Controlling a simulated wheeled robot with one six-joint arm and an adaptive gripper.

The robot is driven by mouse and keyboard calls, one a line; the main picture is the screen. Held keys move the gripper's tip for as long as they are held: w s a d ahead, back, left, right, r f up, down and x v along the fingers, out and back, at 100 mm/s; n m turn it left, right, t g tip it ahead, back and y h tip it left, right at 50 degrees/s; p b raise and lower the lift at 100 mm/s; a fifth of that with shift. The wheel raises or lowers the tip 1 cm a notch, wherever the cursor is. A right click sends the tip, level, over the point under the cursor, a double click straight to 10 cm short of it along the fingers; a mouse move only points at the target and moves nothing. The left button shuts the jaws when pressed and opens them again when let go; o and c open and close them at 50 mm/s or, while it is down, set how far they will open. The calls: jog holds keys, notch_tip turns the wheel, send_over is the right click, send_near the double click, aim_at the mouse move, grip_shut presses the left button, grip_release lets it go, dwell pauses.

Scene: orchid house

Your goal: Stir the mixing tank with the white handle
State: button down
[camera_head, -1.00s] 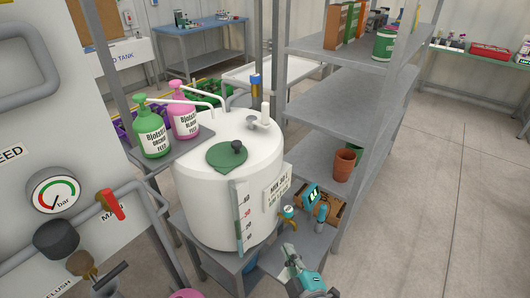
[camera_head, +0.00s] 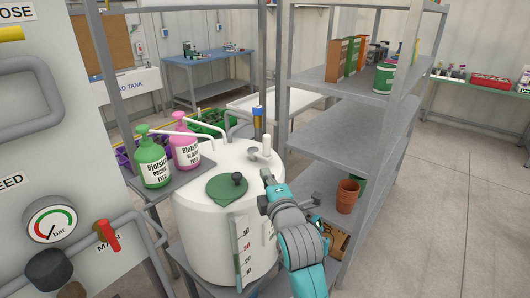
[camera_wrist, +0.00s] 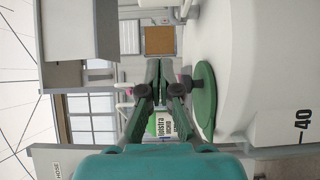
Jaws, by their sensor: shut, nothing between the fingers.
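The white mixing tank (camera_head: 205,225) stands left of centre in the head view, with a green lid (camera_head: 227,189) with a dark knob on its top. The white handle (camera_head: 266,141) stands upright on a small grey fitting at the back right of the tank top. My gripper (camera_head: 267,175) is shut and empty, just in front of the handle and apart from it, near the tank's right rim. In the wrist view, turned sideways, the closed fingers (camera_wrist: 160,68) show beside the green lid (camera_wrist: 204,100). I cannot make out the handle there.
Green (camera_head: 151,162) and pink (camera_head: 185,152) pump bottles stand on a ledge left of the tank. A blue-capped post (camera_head: 257,116) rises behind the handle. A grey shelf rack (camera_head: 340,150) with a terracotta pot (camera_head: 347,196) stands close on the right. The floor (camera_head: 470,200) farther right is clear.

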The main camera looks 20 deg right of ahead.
send_near(266, 147)
jog(key=w+a, duration=0.3)
jog(key=a, duration=0.1)
jog(key=shift+w+r, duration=0.1)
jog(key=shift+w, duration=0.25)
jog(key=w+d, duration=0.2)
jog(key=shift+w, duration=0.35)
jog(key=shift+w+d, duration=0.35)
jog(key=shift+w, duration=0.05)
jog(key=shift+w+d, duration=0.2)
jog(key=shift+d, duration=0.5)
